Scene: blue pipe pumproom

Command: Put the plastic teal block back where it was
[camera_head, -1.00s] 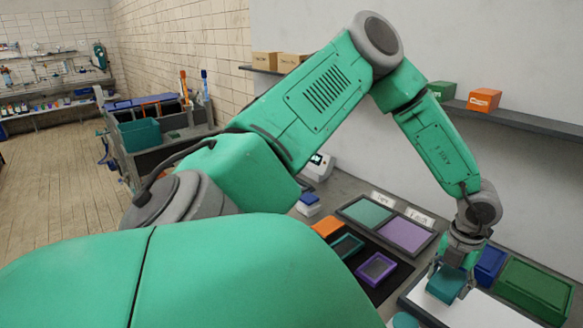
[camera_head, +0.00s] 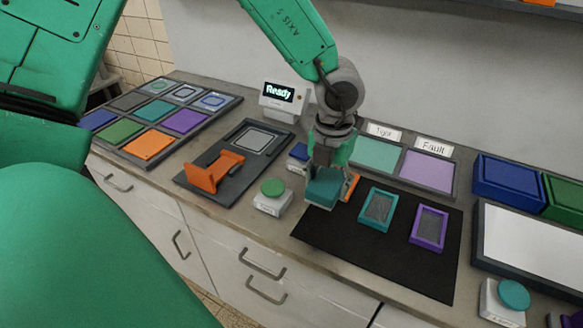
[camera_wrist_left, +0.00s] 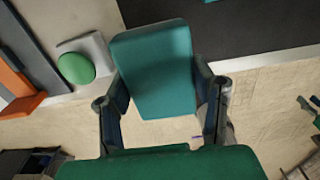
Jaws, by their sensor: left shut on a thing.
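The teal block (camera_head: 323,190) is held in my left gripper (camera_head: 326,180), above the left end of the black mat (camera_head: 400,262). In the left wrist view the teal block (camera_wrist_left: 155,70) sits between the two fingers of the gripper (camera_wrist_left: 160,105), which is shut on it. On the mat are a teal frame (camera_head: 378,209) and a purple frame (camera_head: 428,228), both with grey centres. An orange piece (camera_head: 350,186) shows partly behind the block; the rest of it is hidden. My right gripper is not in view.
A green button (camera_head: 272,190) and an orange bracket (camera_head: 213,172) stand left of the mat. Behind are a "Ready" display (camera_head: 283,98) and a tray with teal and purple panels (camera_head: 400,165). A light panel (camera_head: 530,248) and a teal button (camera_head: 513,294) lie right.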

